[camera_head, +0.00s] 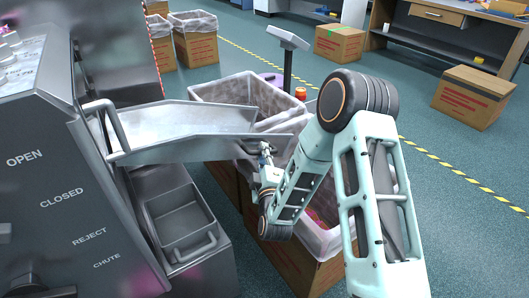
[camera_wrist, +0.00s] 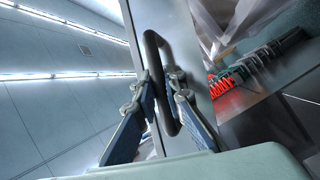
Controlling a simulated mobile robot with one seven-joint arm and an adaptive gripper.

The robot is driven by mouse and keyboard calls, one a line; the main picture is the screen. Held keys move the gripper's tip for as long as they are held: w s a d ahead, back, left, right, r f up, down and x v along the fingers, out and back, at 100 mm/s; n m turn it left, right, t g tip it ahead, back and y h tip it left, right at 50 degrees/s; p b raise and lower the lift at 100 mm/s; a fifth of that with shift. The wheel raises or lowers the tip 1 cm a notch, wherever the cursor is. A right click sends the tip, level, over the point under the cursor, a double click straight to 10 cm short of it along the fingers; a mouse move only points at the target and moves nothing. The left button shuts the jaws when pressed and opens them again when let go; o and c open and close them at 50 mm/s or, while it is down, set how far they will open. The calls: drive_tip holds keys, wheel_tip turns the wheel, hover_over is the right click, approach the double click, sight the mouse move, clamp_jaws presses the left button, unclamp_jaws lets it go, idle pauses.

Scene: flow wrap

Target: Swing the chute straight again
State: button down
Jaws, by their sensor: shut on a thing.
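The chute (camera_head: 190,120) is a shiny metal trough that runs from the machine on the left out to the right over the lined boxes. It also shows as a metal panel in the wrist view (camera_wrist: 203,55). A dark curved handle (camera_wrist: 152,50) is fixed to it. My gripper (camera_wrist: 161,88) has one finger on each side of the handle and is shut on it. In the head view my gripper (camera_head: 265,152) is at the chute's outer right end, and the handle there is hidden behind the gripper and chute edge.
A lined box (camera_head: 325,243) stands below my arm, and another lined box (camera_head: 208,91) stands behind the chute. The machine (camera_head: 50,180) has a grey tray (camera_head: 183,222) at its side. A small display on a post (camera_head: 288,38) stands behind. Open floor (camera_head: 455,215) lies to the right.

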drive_tip(key=shift+a, duration=0.2)
drive_tip(key=c, duration=2.2)
unclamp_jaws()
drive_tip(key=shift+c, duration=0.2)
drive_tip(key=shift+d, duration=0.1)
drive_tip(key=s+d, duration=0.1)
drive_tip(key=s, duration=1.1)
drive_tip(key=shift+d, duration=0.4)
